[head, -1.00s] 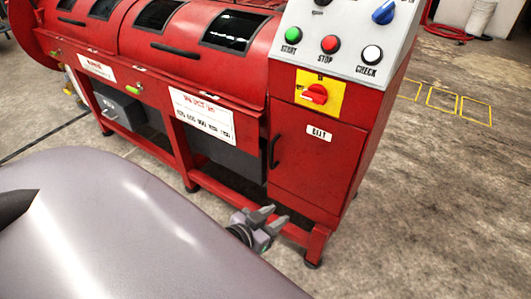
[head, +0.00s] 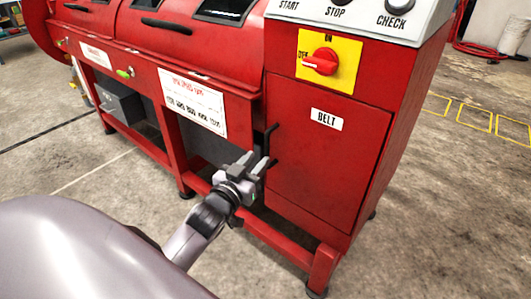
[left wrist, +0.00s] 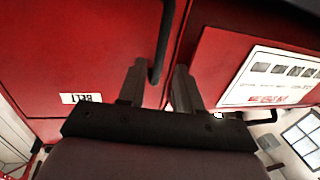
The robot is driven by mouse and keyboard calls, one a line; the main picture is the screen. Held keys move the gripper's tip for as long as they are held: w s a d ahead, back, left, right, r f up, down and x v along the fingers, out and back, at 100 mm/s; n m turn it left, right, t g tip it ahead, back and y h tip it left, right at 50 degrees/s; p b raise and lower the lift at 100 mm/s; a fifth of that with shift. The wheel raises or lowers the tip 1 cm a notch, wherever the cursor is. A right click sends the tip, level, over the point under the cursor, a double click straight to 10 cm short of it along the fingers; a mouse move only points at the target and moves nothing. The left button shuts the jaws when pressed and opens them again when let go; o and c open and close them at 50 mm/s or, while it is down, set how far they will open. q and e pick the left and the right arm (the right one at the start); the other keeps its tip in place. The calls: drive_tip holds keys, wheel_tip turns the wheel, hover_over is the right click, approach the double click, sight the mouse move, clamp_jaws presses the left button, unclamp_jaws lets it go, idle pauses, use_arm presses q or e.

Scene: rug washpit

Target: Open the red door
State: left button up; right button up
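The red door (head: 325,160) with a white BELT label is the front panel of the red machine's control cabinet and looks shut. Its black bar handle (head: 269,138) is upright at the door's left edge. My left gripper (head: 257,160) is at the lower part of the handle, with its fingers apart. In the left wrist view the handle (left wrist: 164,35) reaches down between the two open fingertips (left wrist: 160,75), closer to the left finger; I cannot tell whether it touches. The door (left wrist: 75,50) fills the left of that view. My right gripper is not seen.
A red rotary switch (head: 321,62) on a yellow plate sits above the door. A white sign (head: 193,100) is on the machine left of the handle. The machine's lower frame rail (head: 265,235) runs below the gripper. Bare concrete floor (head: 440,200) is clear at the right.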

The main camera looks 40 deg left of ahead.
sight(266, 150)
use_arm(q)
drive_tip(key=w, duration=0.1)
drive_tip(key=w+b, duration=0.1)
drive_tip(key=w, duration=0.2)
drive_tip(key=shift+w+a, duration=0.15)
drive_tip(key=shift+a, duration=0.1)
drive_tip(key=shift+w+a+b, duration=0.1)
drive_tip(key=shift+w+b, duration=0.35)
drive_tip(key=shift+w, duration=0.55)
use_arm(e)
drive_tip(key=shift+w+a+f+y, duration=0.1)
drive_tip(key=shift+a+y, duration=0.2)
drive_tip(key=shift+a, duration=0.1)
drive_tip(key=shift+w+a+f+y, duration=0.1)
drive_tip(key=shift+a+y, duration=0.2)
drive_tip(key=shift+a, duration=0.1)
use_arm(q)
drive_tip(key=shift+c, duration=0.3)
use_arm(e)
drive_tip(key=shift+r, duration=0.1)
use_arm(q)
clamp_jaws()
